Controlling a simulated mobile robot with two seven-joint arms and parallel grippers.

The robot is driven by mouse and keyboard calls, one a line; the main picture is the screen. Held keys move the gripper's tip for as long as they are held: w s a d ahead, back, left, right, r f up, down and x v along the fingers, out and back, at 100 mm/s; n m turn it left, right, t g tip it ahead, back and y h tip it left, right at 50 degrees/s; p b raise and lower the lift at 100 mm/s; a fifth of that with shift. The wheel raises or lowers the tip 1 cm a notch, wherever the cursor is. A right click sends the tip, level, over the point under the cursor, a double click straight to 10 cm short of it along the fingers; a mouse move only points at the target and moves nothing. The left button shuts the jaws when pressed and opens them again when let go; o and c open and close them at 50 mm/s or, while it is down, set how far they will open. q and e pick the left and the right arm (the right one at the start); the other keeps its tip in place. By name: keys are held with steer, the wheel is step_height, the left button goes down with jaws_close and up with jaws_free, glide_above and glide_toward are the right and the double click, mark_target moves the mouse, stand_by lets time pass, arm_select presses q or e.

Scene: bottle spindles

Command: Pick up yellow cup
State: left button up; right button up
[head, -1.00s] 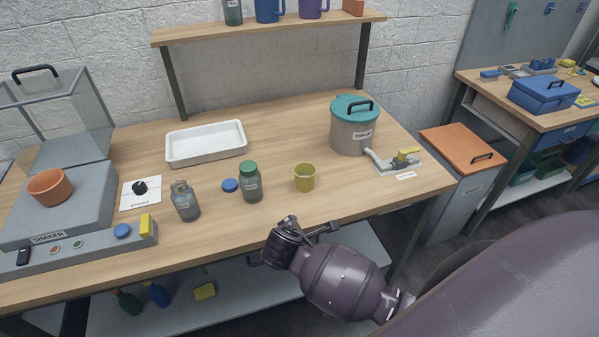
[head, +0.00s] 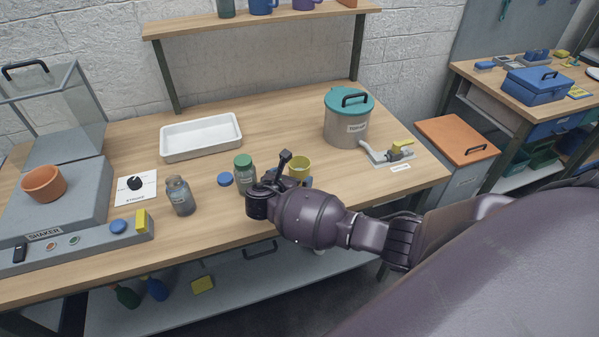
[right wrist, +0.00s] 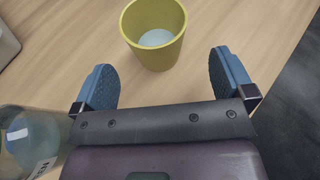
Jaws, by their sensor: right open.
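The yellow cup (head: 299,166) stands upright on the wooden bench, its lower part hidden behind my right gripper in the head view. In the right wrist view the cup (right wrist: 154,38) is just beyond the fingertips, roughly midway between them, with its pale inner bottom showing. My right gripper (right wrist: 166,80) is open and empty, its blue-padded fingers apart and not touching the cup. In the head view the right gripper (head: 292,174) is above the bench's front part, mostly hidden by my wrist. My left gripper is not in view.
A green-capped jar (head: 244,173) stands close to the left of my right gripper; it also shows in the right wrist view (right wrist: 35,140). A blue cap (head: 225,179), a grey jar (head: 180,196), a white tray (head: 201,136) and a teal-lidded pot (head: 346,119) are around.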

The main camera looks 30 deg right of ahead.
mark_target(298, 175)
steer(key=shift+f+x, duration=0.2)
steer(key=shift+x, duration=1.15)
steer(key=shift+f+x, duration=0.15)
steer(key=shift+x, duration=1.15)
steer(key=shift+a, duration=0.2)
steer(key=c, duration=1)
step_height(298, 175, up, 20)
steer(key=shift+w, duration=0.1)
